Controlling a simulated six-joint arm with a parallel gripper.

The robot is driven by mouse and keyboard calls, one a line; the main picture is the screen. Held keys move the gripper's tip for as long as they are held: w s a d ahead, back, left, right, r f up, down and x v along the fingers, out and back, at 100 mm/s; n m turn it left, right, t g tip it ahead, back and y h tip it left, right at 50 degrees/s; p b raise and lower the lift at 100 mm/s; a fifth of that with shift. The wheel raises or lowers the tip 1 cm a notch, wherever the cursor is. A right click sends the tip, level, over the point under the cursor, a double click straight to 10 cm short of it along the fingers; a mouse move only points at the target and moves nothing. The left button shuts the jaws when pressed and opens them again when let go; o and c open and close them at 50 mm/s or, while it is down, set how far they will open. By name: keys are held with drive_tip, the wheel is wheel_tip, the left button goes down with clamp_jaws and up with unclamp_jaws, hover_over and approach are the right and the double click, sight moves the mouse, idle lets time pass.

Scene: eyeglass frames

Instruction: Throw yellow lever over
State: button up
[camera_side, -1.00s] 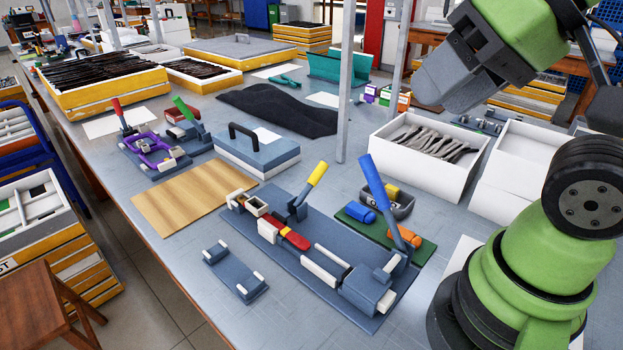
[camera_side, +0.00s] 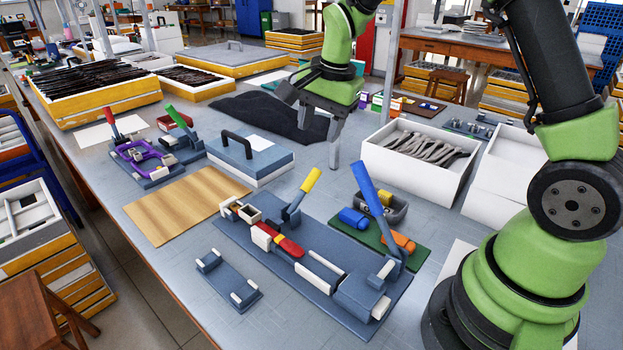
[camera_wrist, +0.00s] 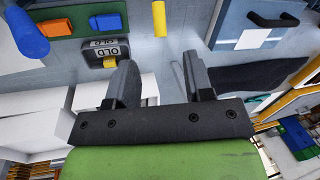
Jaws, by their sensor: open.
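The yellow lever (camera_side: 311,181) stands up on the blue fixture plate (camera_side: 225,231), its handle leaning to the upper right. Its base joins a grey-blue block beside a red-and-white part (camera_side: 285,243). In the wrist view the yellow lever (camera_wrist: 159,18) shows at the top, beyond the gap between my fingertips. My gripper (camera_side: 316,138) points down, open and empty, behind and above the lever and apart from it. Its two spread fingers also show in the wrist view (camera_wrist: 160,62). A longer blue lever (camera_side: 374,193) stands at the fixture's right end.
A grey bin marked OLD (camera_wrist: 103,52) lies near my left finger in the wrist view. A green mat (camera_side: 412,258) holds blue and orange blocks. A white box of frames (camera_side: 400,180) stands to the right. A blue case with a black handle (camera_side: 262,172) stands left of my gripper.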

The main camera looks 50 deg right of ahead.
sight(312, 175)
drive_tip(key=shift+m+g, duration=0.3)
drive_tip(key=shift+m, duration=0.4)
drive_tip(key=w+f, duration=0.1)
drive_tip(key=f, duration=0.3)
drive_tip(key=w+f, duration=0.1)
drive_tip(key=f, duration=0.4)
drive_tip(key=w+d+f, duration=0.1)
drive_tip(key=f, duration=0.3)
drive_tip(key=shift+f, duration=0.25)
clamp_jaws()
